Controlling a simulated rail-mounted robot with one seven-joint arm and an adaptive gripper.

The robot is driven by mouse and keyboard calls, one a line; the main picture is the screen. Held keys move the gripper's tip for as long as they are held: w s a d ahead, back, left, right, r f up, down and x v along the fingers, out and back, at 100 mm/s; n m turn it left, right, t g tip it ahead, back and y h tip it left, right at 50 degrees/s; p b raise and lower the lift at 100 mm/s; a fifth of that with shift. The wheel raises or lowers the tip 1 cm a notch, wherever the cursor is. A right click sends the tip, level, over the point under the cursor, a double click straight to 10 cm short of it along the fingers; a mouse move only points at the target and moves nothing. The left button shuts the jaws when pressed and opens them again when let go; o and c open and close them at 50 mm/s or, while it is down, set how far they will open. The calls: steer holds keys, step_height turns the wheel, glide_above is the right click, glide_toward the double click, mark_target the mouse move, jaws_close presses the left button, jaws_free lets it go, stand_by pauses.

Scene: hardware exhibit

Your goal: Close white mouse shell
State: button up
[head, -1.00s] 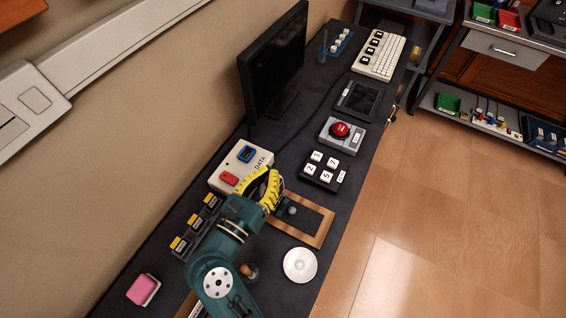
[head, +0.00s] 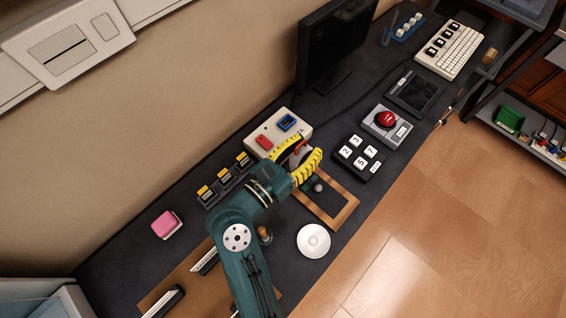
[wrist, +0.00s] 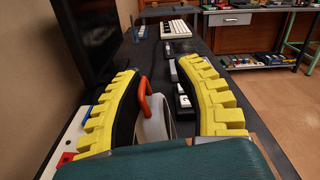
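The white mouse shell (wrist: 153,122) is a pale, tilted piece with an orange-red loop (wrist: 146,92) at its upper left edge. It stands between my yellow fingers in the wrist view. In the head view, only a small pale part of the shell (head: 301,156) shows between the fingers. My gripper (wrist: 160,68) is open around it; the left finger is close to the orange loop, and a gap shows on the right. My gripper also shows in the head view (head: 309,147). The shell's lower part is hidden.
A beige box with red and blue blocks (head: 262,125) is close on the left. Number keys (head: 358,160) and a red button (head: 386,120) lie to the right. A white dish (head: 313,241) is near the front edge. The monitor (head: 338,45) stands behind.

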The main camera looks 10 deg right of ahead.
steer(key=v, duration=1.1)
steer(key=shift+s+a, duration=0.25)
steer(key=shift+a, duration=0.05)
